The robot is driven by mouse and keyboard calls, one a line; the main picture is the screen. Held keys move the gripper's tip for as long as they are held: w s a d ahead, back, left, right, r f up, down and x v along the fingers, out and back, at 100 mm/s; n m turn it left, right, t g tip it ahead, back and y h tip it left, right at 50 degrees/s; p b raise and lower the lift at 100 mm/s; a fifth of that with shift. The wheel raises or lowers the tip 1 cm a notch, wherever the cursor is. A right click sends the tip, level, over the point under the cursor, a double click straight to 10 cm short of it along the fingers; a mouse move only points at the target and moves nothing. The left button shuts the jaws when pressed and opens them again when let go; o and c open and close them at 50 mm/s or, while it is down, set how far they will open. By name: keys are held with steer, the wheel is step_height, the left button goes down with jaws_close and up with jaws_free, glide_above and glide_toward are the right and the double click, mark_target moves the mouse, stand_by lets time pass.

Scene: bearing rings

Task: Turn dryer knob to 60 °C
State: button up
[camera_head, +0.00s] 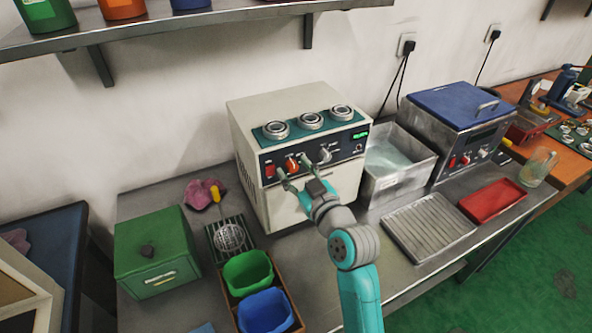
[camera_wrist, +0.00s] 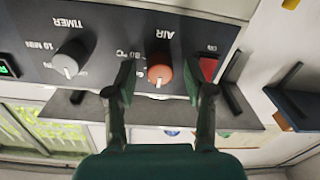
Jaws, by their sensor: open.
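The dryer (camera_head: 249,120) is a cream box with a dark control panel (camera_head: 344,151). Its red-orange AIR knob (camera_head: 291,163) sits on the front panel; in the wrist view the knob (camera_wrist: 159,75) appears upside down, with its white pointer mark toward the picture's bottom. Part of a °C scale shows beside it, partly hidden by a finger; I cannot read the setting. My gripper (camera_head: 294,172) is open at the panel. In the wrist view its two fingers (camera_wrist: 160,82) stand on either side of the knob, with visible gaps.
A grey TIMER knob (camera_wrist: 70,58) and a red switch (camera_wrist: 209,67) flank the AIR knob closely. A green display (camera_head: 360,136) is at the panel's right. Rings (camera_head: 311,121) sit on top of the dryer. A metal basin (camera_head: 400,172) stands to its right, a green box (camera_head: 157,243) to its left.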

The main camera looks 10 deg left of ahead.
jaws_close()
stand_by(0.4)
steer(key=m, duration=0.5)
steer(key=shift+m, duration=0.4)
steer(key=m, duration=0.5)
steer(key=shift+w+f+m, duration=0.1)
steer(key=shift+m, duration=0.2)
jaws_free()
